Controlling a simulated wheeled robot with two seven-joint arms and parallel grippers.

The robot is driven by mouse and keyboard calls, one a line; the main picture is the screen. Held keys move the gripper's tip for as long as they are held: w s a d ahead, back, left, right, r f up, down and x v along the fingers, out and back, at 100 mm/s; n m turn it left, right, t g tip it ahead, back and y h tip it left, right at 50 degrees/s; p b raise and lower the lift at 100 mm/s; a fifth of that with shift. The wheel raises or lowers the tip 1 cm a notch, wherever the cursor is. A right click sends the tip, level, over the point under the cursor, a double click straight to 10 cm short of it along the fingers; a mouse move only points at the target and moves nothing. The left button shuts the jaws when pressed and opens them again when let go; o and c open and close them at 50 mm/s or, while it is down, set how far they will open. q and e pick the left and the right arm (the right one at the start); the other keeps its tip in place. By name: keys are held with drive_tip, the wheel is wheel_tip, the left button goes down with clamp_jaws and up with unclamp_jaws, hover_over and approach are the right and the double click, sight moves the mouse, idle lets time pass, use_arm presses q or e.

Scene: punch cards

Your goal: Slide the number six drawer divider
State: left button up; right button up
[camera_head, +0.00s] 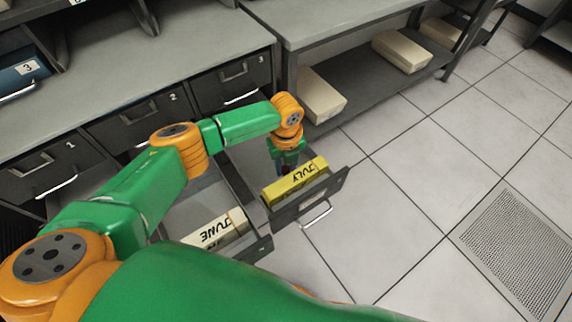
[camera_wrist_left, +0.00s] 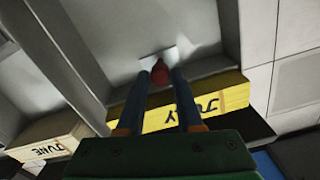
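A yellow divider block marked JULY (camera_head: 295,181) stands in an open dark drawer (camera_head: 320,193) below the cabinet; it also shows in the left wrist view (camera_wrist_left: 215,105). No number six can be read on this drawer. My left gripper (camera_head: 285,168) reaches down into the drawer, just behind the yellow block. In the left wrist view its two fingers (camera_wrist_left: 160,72) stand apart with a small red knob (camera_wrist_left: 160,70) between their tips. I cannot tell whether they press on it. My right gripper is not in view.
A second open drawer holds a pale block marked JUNE (camera_head: 222,229) at left. Closed drawers marked 1 (camera_head: 52,167), 2 (camera_head: 142,116) and another (camera_head: 230,80) sit above. White boxes (camera_head: 320,96) lie on the shelf at right. Tiled floor (camera_head: 415,210) is clear.

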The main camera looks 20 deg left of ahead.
use_arm(q)
clamp_jaws()
idle(1.1)
